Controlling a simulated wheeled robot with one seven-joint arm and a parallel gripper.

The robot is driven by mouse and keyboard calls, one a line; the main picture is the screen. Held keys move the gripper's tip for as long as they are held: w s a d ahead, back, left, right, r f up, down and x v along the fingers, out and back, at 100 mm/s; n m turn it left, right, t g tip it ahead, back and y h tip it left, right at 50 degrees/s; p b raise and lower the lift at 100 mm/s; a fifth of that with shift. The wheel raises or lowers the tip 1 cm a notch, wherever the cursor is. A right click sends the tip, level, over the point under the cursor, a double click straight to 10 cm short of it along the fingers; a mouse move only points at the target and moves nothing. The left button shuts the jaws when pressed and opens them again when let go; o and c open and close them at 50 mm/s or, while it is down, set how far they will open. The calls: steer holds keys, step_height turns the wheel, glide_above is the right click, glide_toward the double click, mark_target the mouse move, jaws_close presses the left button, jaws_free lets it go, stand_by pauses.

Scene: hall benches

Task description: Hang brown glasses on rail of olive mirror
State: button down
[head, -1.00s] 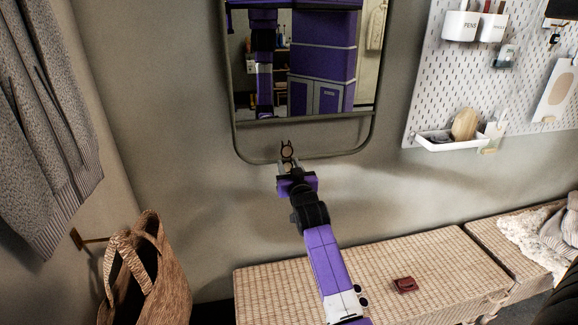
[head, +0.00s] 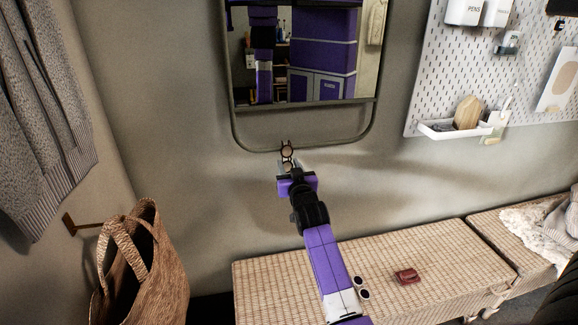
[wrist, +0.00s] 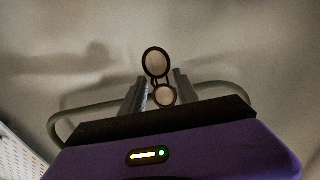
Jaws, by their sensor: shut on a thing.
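The brown glasses (head: 287,149) are in my gripper (head: 288,164), with one round lens above the other. In the wrist view the glasses (wrist: 156,62) stand up between the two grey fingers of my gripper (wrist: 160,92), which is shut on them. The olive mirror (head: 340,102) hangs on the wall, with its tubular rail (head: 325,148) looping below the glass. In the head view the glasses overlap the bottom of the rail. The rail also shows in the wrist view (wrist: 75,118), behind the fingers. I cannot tell whether the glasses touch it.
A wicker bench (head: 260,280) runs along the wall below, with a small red-brown item (head: 407,276) on it. A woven bag (head: 160,265) hangs at the left, below a grey knit garment (head: 40,110). A white pegboard (head: 430,90) with a tray is at the right.

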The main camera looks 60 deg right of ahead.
steer(key=c, duration=0.8)
jaws_free()
steer(key=shift+c, duration=0.2)
steer(key=v, duration=0.7)
steer(key=shift+s+a+b, duration=0.25)
steer(key=shift+s+b, duration=0.05)
stand_by(0.7)
